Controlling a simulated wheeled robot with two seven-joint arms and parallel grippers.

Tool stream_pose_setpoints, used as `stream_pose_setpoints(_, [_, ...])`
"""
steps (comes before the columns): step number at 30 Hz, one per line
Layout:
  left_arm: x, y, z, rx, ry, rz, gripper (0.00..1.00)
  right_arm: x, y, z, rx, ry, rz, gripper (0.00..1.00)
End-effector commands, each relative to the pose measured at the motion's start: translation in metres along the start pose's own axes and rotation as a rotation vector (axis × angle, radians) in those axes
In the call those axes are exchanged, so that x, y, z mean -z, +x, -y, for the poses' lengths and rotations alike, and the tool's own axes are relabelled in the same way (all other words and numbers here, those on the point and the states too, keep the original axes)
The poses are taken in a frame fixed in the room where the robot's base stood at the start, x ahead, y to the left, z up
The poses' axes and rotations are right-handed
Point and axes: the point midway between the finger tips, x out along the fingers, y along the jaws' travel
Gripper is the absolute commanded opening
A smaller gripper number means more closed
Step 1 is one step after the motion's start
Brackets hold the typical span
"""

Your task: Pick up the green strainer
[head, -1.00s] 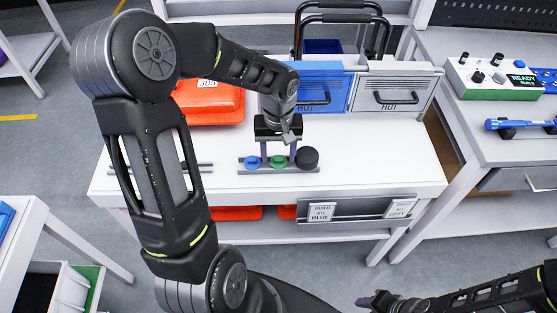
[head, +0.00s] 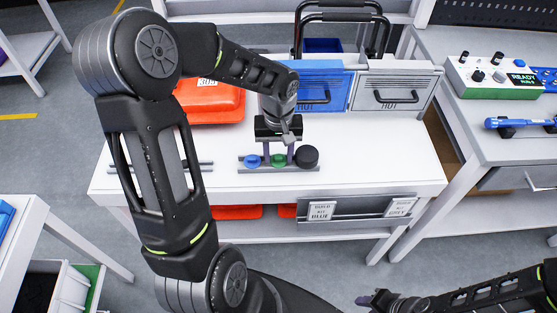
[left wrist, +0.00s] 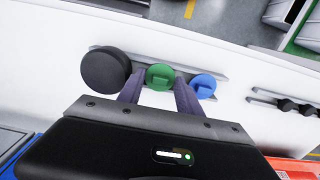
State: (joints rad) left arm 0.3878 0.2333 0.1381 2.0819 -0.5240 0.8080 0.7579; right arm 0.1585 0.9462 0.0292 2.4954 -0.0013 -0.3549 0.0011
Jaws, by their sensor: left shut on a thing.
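The green strainer (head: 278,161) is a small green round piece in a grey rack (head: 262,171) on the white table, between a blue round piece (head: 253,161) and a larger black one (head: 307,157). My left gripper (head: 278,152) points down over it, with one finger on each side. In the left wrist view the green strainer (left wrist: 160,77) sits between the fingertips, and the gripper is shut on it. It still appears to be at the rack. My right gripper (head: 376,299) is at the bottom of the head view, away from the table; its jaws are too small to read.
An orange case (head: 212,104) lies to the left. Another low rack (head: 180,166) is left of the first. The table's right front is clear.

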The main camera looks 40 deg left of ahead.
Motion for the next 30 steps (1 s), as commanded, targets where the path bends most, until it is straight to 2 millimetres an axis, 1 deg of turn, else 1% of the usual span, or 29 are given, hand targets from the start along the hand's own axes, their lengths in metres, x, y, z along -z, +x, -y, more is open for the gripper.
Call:
stream_pose_setpoints(1, [0.0, 0.0, 0.0, 0.0, 0.0, 0.0, 0.23, 0.0, 0.0, 0.0, 0.0, 0.0, 0.0, 0.36])
stream_pose_setpoints(8, [0.0, 0.0, 0.0, 0.0, 0.0, 0.0, 0.05, 0.0, 0.0, 0.0, 0.0, 0.0, 0.0, 0.36])
stream_pose_setpoints(14, [0.0, 0.0, 0.0, 0.0, 0.0, 0.0, 0.04, 0.0, 0.0, 0.0, 0.0, 0.0, 0.0, 0.36])
stream_pose_setpoints(18, [0.001, -0.005, 0.0, -0.001, 0.0, -0.002, 0.04, 0.0, 0.0, 0.0, 0.0, 0.0, 0.0, 0.36])
stream_pose_setpoints(20, [0.001, -0.01, 0.0, 0.0, 0.0, -0.002, 0.04, 0.0, 0.001, 0.0, 0.0, 0.0, 0.0, 0.36])
stream_pose_setpoints(23, [0.001, -0.024, -0.001, -0.001, 0.0, -0.004, 0.04, 0.0, 0.002, -0.001, 0.0, 0.0, 0.0, 0.36])
stream_pose_setpoints(30, [0.001, -0.071, -0.001, -0.002, 0.0, -0.005, 0.04, 0.0, 0.004, -0.002, 0.0, 0.0, 0.0, 0.36])
